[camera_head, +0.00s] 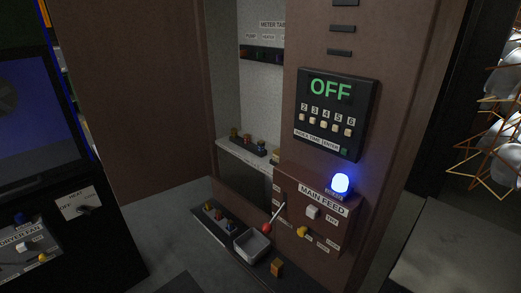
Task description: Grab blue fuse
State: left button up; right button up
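A low dark strip (203,215) near the floor holds several small coloured pieces in a row. The piece at its right end looks blue (230,225) and may be a blue fuse, but it is too small to be sure. A pale shelf (228,149) inside the cabinet opening carries another row of small dark-bodied pieces, one of them bluish (262,146). Neither of my grippers is in view.
A brown MAIN FEED box (320,238) with a lit blue lamp (341,184) and a red-knobbed lever (267,228) juts out at right. Above it, a panel (357,88) reads OFF. A grey bin (252,246) stands low. A DRYER FAN panel (25,262) is at left.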

aim_at(260, 144)
jog(key=z, duration=2.5)
jog(key=k, duration=1.15)
jog(key=u, duration=1.8)
jog(key=i, duration=0.5)
jog(key=z, duration=0.05)
